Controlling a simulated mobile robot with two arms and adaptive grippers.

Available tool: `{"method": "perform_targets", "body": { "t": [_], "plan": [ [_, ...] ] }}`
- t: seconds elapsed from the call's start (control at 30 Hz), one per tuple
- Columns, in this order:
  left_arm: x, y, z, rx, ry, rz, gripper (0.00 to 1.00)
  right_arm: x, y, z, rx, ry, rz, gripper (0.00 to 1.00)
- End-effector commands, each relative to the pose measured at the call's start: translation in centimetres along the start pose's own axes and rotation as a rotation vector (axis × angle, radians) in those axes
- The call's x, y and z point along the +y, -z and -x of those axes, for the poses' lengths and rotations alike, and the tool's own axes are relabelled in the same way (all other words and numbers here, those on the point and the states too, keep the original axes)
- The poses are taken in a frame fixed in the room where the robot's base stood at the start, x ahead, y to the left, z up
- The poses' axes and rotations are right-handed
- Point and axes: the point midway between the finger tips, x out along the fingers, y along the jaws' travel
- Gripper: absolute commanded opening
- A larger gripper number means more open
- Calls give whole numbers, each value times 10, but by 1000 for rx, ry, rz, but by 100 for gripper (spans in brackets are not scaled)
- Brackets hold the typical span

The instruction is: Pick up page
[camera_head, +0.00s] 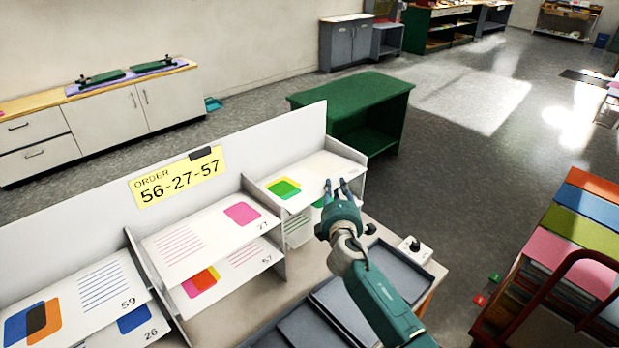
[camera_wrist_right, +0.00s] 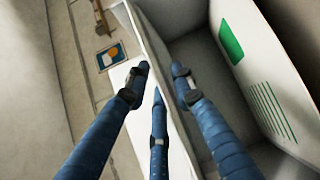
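A white sorter holds printed pages in stacked compartments below a yellow sign (camera_head: 177,177) reading ORDER 56-27-57. Page 27 (camera_head: 200,237) lies on the middle top shelf, with page 57 (camera_head: 220,278) below it. Page 59 (camera_head: 78,298) and page 26 (camera_head: 125,330) are at the left. A page with a green and yellow shape (camera_head: 283,188) lies on the right top shelf; its number is not visible. My right gripper (camera_head: 338,186) is over that shelf's front right. Its fingers are apart in the wrist view (camera_wrist_right: 160,72), near a white edge. My left gripper is not in view.
Dark grey trays (camera_head: 400,268) lie on the table in front of the sorter, near my right arm. A page with a green block (camera_wrist_right: 232,42) is right of the fingers in the wrist view. A green table (camera_head: 355,97) stands behind the sorter. Coloured stacks (camera_head: 570,245) are at right.

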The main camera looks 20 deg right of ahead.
Motion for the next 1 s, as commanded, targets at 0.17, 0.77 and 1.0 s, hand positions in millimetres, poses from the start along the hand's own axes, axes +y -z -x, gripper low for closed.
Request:
{"method": "perform_targets", "body": {
  "t": [0.17, 0.77, 1.0],
  "plan": [
    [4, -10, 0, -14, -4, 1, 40, 0, 0, 0, 0, 0, 0, 16],
    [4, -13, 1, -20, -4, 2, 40, 1, 0, 1, 0, 3, 0, 0],
    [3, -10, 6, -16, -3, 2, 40, 30, -3, 4, 1, -1, 0, 0]
  ]
}}
